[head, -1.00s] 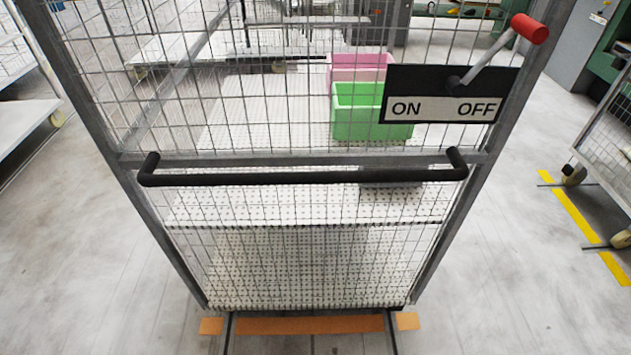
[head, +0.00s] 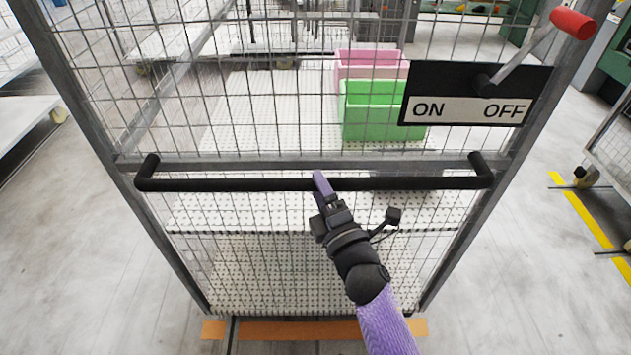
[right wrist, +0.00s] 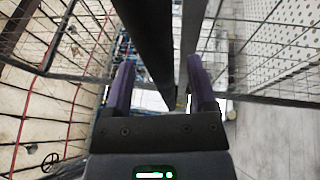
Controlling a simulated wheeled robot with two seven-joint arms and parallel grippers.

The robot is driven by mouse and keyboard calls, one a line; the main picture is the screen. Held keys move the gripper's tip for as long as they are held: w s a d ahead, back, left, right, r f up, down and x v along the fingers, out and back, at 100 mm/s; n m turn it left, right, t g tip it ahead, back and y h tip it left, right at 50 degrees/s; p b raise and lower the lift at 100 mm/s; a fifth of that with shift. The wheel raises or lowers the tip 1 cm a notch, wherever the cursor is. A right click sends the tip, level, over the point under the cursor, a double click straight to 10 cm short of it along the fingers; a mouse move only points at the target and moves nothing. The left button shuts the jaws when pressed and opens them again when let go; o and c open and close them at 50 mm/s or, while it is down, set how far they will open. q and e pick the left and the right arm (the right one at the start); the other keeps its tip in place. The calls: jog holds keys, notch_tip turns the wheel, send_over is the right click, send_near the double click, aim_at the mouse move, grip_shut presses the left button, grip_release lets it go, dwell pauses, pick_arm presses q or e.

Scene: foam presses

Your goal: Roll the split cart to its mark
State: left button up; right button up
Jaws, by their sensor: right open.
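The cart (head: 480,235) is a grey mesh-sided frame standing upright in front of me in the head view. Its black push handle (head: 235,184) runs across the near face. My right gripper (head: 319,182) is at the middle of this handle. In the right wrist view the gripper (right wrist: 160,70) is open, and the dark handle bar (right wrist: 152,30) runs between its two purple fingers. It is not gripped. A lever (head: 520,60) with a red knob leans up right, toward OFF on the ON/OFF plate (head: 470,108). My left gripper is not in view.
Orange tape (head: 300,330) lies on the floor at the cart's base. Yellow tape (head: 585,220) and another mesh cart (head: 612,150) are at right.

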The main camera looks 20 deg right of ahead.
jog(key=shift+x, duration=1)
grip_shut()
jog(key=shift+f, duration=0.1)
dwell(0.6)
